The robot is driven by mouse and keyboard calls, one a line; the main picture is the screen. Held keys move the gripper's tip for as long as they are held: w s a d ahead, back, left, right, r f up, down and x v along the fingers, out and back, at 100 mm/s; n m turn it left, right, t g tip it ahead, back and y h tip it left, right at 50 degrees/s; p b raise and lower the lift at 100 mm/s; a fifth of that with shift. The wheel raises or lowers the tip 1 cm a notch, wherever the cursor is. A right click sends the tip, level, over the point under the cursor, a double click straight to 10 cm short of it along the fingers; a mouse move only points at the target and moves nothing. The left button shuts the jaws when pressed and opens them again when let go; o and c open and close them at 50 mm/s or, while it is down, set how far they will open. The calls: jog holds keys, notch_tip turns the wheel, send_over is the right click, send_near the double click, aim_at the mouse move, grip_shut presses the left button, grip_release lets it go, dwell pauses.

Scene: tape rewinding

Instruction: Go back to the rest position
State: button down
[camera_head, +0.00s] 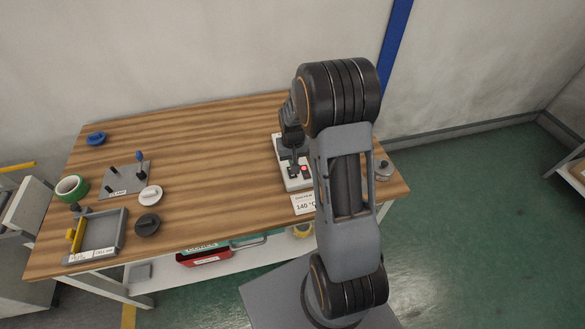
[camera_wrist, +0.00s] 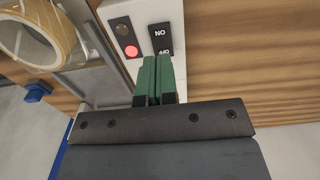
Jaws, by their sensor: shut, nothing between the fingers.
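My gripper (camera_wrist: 153,72) is shut and empty, its two green fingers pressed together. In the wrist view the fingertips are at the edge of a white control panel (camera_wrist: 103,16), just below a black switch (camera_wrist: 160,38) with ON/OFF lettering and beside a lit red button (camera_wrist: 131,51). I cannot tell whether they touch it. In the head view my arm reaches over the right part of the table, and the gripper points down at the grey-white machine (camera_head: 282,148) there. My arm hides part of that machine.
The wooden table (camera_head: 210,150) has a clear middle. At its left are a green tape roll (camera_head: 71,187), grey tray (camera_head: 108,233), pegged plate (camera_head: 127,180), white disc (camera_head: 150,195), black disc (camera_head: 147,224) and blue disc (camera_head: 96,138). A 140 °C card (camera_head: 303,204) lies at the front edge.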

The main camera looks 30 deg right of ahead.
jog(key=shift+r+p, duration=0.3)
jog(key=shift+r, duration=0.4)
jog(key=shift+s, duration=0.1)
jog(key=s+a+r+n+t, duration=0.1)
jog(key=s+a+r, duration=0.3)
jog(key=s+r, duration=0.4)
jog(key=s+a+r+n+t, duration=0.1)
jog(key=s+a+r+t, duration=0.2)
jog(key=s+a+r, duration=0.2)
jog(key=v, duration=0.7)
jog(key=shift+s, duration=0.25)
